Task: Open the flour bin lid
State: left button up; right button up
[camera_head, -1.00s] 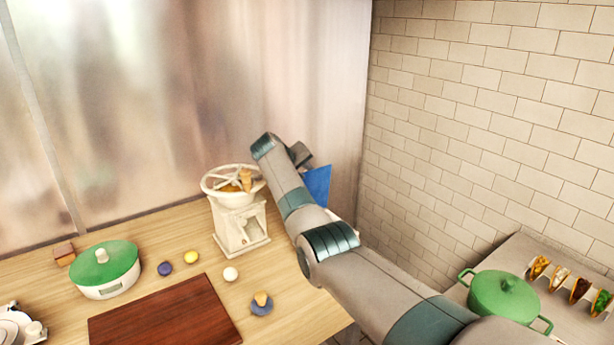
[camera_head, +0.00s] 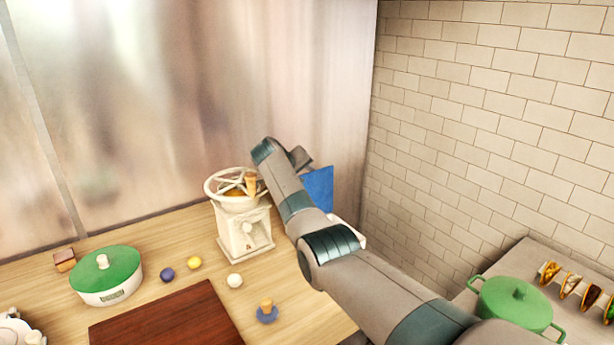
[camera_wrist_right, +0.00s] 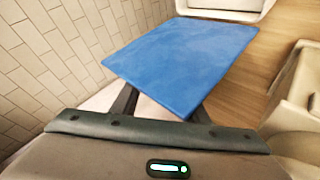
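A flat blue panel, apparently the flour bin lid (camera_head: 318,188), stands raised behind my right forearm in the head view. It also shows large in the right wrist view (camera_wrist_right: 185,62). My right gripper (camera_wrist_right: 162,108) has its two fingers spread apart, and the blue panel covers their tips. I cannot tell whether the fingers touch it. A small white part, perhaps the bin body (camera_head: 350,232), shows beside my arm; the rest is hidden. My left gripper is not in view.
A white grinder with a wheel (camera_head: 242,225) stands close left of my right arm. A green-lidded pot (camera_head: 107,278), small balls and a brown board (camera_head: 165,320) lie on the wooden counter. A brick wall (camera_head: 480,120) and green pot (camera_head: 515,303) are at the right.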

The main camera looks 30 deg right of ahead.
jog(key=shift+w, duration=0.1)
jog(key=shift+r, duration=0.3)
jog(key=shift+b+v, duration=0.35)
jog(key=shift+v, duration=0.5)
jog(key=b+v, duration=0.5)
jog(key=v, duration=1)
jog(key=shift+a+r, duration=0.1)
jog(key=shift+a, duration=0.05)
